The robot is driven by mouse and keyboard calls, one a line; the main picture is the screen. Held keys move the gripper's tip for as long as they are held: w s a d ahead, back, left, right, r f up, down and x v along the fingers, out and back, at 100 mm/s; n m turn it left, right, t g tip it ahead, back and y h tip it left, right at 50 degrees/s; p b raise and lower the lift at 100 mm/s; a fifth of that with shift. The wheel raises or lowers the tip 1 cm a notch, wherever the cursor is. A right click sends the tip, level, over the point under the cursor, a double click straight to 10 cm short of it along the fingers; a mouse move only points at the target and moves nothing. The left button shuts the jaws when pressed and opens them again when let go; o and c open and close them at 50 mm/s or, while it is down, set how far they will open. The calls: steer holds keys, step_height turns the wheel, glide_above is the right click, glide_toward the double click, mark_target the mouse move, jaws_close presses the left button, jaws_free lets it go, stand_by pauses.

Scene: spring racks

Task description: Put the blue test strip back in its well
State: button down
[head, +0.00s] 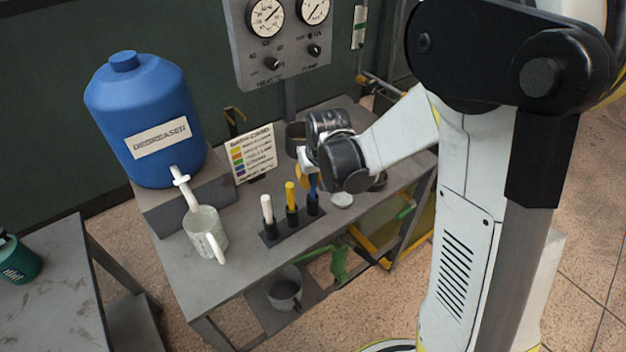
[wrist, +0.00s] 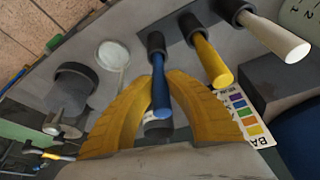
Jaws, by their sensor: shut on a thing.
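The blue test strip (wrist: 161,95) is a thin blue stick between the two yellow fingers of my gripper (wrist: 158,82), which is shut on it. In the head view the strip (head: 312,184) shows just below my gripper (head: 305,178), partly hidden by it. Its lower end meets the black well (wrist: 155,42) at the end of the rack; in the head view this well (head: 313,205) is the rightmost one. The strip looks roughly in line with the well. I cannot tell how deep it sits.
A yellow strip (head: 291,196) and a white strip (head: 267,208) stand in the neighbouring wells, close to my fingers. A colour card (head: 250,152), a mug (head: 206,234), a blue degreaser jug (head: 147,115) and a small white dish (head: 342,200) are on the bench.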

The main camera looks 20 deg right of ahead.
steer(key=shift+f+b, duration=0.45)
steer(key=shift+f, duration=0.1)
steer(key=c, duration=1.4)
jaws_free()
steer(key=shift+o, duration=0.2)
steer(key=v, duration=1.2)
steer(key=shift+s, duration=0.15)
